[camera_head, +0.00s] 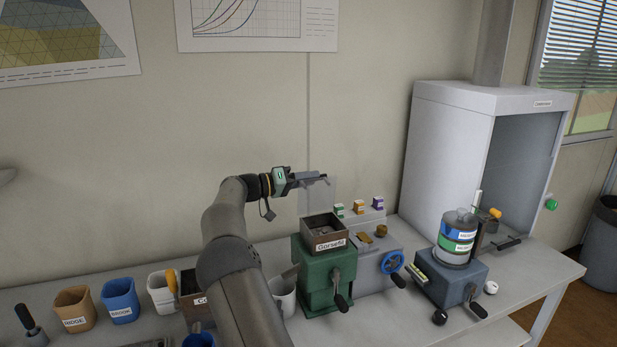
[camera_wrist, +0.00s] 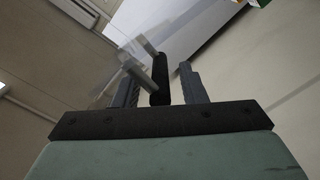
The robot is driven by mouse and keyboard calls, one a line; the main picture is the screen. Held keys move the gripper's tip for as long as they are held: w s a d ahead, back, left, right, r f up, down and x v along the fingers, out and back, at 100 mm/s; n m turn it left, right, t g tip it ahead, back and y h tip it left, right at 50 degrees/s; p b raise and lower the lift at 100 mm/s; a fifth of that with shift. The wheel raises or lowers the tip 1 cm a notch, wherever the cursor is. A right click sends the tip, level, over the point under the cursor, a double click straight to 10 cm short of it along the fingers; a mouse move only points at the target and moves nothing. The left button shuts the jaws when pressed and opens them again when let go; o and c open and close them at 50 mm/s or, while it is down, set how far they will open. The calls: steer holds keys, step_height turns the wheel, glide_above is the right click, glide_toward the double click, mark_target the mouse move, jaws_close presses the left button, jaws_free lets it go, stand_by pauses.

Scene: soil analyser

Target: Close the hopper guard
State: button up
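The hopper guard (camera_head: 317,198) is a clear panel, raised and standing roughly upright at the back of the open hopper (camera_head: 323,231) on the green mill (camera_head: 315,277). The hopper is brown, labelled, and has dark material inside. My gripper (camera_head: 322,179) is at the guard's upper edge. In the wrist view my gripper (camera_wrist: 160,86) has its two dark fingers apart, with a black bar-like handle (camera_wrist: 159,72) between them. Gaps show on both sides of the handle. The clear guard (camera_wrist: 112,72) shows faintly beside the left finger.
A grey unit with a blue wheel (camera_head: 391,262) stands right of the mill. Further right are a blue-grey device (camera_head: 450,282) holding stacked jars and a white cabinet (camera_head: 450,150). Cups, including a blue cup (camera_head: 121,301), line the bench at left. The air above the hopper is clear.

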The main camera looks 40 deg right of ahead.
steer(key=shift+s+d, duration=0.1)
steer(key=shift+d, duration=0.15)
jaws_close()
steer(key=shift+f+b, duration=0.15)
steer(key=shift+b, duration=0.15)
